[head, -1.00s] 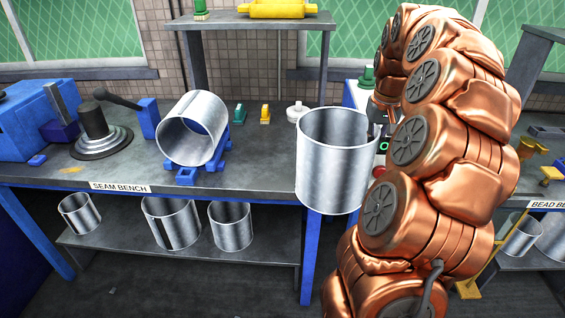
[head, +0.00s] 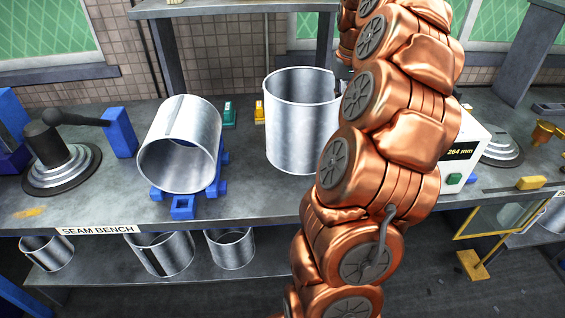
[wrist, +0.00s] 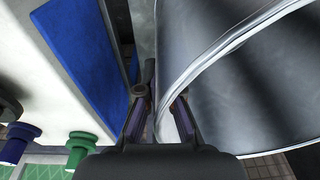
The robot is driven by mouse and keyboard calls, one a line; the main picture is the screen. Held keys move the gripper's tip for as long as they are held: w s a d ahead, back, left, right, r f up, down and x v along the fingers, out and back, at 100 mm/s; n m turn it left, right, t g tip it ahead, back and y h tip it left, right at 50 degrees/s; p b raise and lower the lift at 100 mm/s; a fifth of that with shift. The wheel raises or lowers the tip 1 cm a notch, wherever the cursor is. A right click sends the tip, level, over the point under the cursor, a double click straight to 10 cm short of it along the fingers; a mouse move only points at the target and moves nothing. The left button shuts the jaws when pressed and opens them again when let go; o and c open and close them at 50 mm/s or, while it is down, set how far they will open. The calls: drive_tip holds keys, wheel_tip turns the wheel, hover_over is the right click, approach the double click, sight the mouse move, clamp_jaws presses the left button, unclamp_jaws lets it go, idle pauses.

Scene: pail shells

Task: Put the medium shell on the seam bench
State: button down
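An upright open metal shell (head: 303,125), taken as the medium one, stands out over the back right of the seam bench (head: 255,205). I cannot tell whether its bottom touches the bench top. In the wrist view my gripper (wrist: 158,105) has one finger on each side of the wall of this shell (wrist: 245,85), at its rim. The fingers look closed on the wall. In the head view the gripper is mostly hidden behind my copper arm. Another shell (head: 180,145) lies on its side in a blue cradle (head: 183,207) on the bench.
A stepped dark tool (head: 62,165) stands on the left of the bench. Green (head: 229,114) and yellow (head: 259,111) blocks sit behind the cradle. A white box with a display (head: 462,145) is right of my arm. Several shells (head: 165,253) stand on the lower shelf.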

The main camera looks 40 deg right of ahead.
wheel_tip(320, 180, down, 10)
drive_tip(key=p, duration=0.2)
drive_tip(key=shift+w+p, duration=0.35)
drive_tip(key=shift+w, duration=0.05)
drive_tip(key=shift+f, duration=0.15)
idle(0.4)
drive_tip(key=c, duration=1.3)
unclamp_jaws()
drive_tip(key=r+b, duration=0.1)
drive_tip(key=r, duration=0.3)
drive_tip(key=s+r, duration=0.1)
drive_tip(key=r, duration=0.3)
drive_tip(key=r+b, duration=0.1)
drive_tip(key=r, duration=0.3)
drive_tip(key=shift+s+a+r+b, duration=0.15)
drive_tip(key=shift+a+b, duration=0.15)
drive_tip(key=shift+b, duration=0.05)
